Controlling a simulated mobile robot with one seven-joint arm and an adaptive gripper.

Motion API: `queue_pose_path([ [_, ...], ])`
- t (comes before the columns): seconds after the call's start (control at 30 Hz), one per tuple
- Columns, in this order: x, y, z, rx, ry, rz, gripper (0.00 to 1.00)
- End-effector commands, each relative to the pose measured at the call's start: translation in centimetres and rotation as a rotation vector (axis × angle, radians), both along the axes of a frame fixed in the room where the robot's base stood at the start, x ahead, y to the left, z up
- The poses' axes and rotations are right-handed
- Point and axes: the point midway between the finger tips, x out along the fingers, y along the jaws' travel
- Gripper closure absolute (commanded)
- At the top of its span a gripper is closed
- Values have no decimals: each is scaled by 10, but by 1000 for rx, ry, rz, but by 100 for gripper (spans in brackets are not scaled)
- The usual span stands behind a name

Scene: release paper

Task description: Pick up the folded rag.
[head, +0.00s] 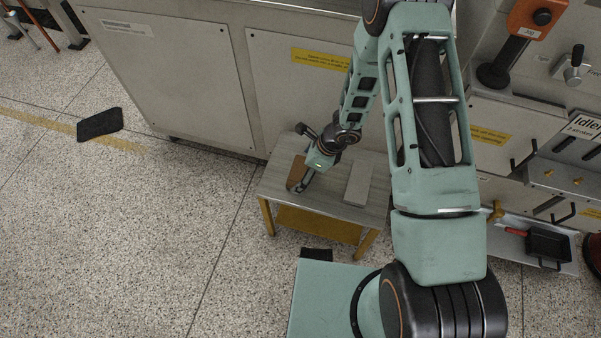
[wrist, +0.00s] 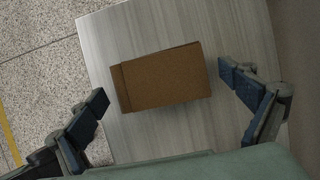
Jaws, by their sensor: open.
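In the head view the rag (head: 296,172) shows partly behind my gripper (head: 303,183). My gripper, seen in the wrist view (wrist: 164,86), is open, with one dark finger off each short end of the rag. The fingers look apart from it and nothing is between them in grip. The exact height above the table is hard to tell.
The low table (head: 330,208) has a wood-look top and yellow legs. A pale flat block (head: 358,185) lies right of the rag. A grey machine cabinet (head: 200,75) stands close behind. A dark mat-like piece (head: 100,124) lies on the open floor at left.

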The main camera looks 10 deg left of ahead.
Motion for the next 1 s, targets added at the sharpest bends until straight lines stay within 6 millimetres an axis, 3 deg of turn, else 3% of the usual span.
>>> queue_pose_path([
  [0.1, 0, 0, 1, 0, 0, 0, 5],
  [0.47, 0, 0, 1, 0, 0, 0, 45],
  [0.77, 0, 0, 3, 1, 0, 0, 46],
  [1.0, 1, 0, 27, 1, -2, 0, 46],
])
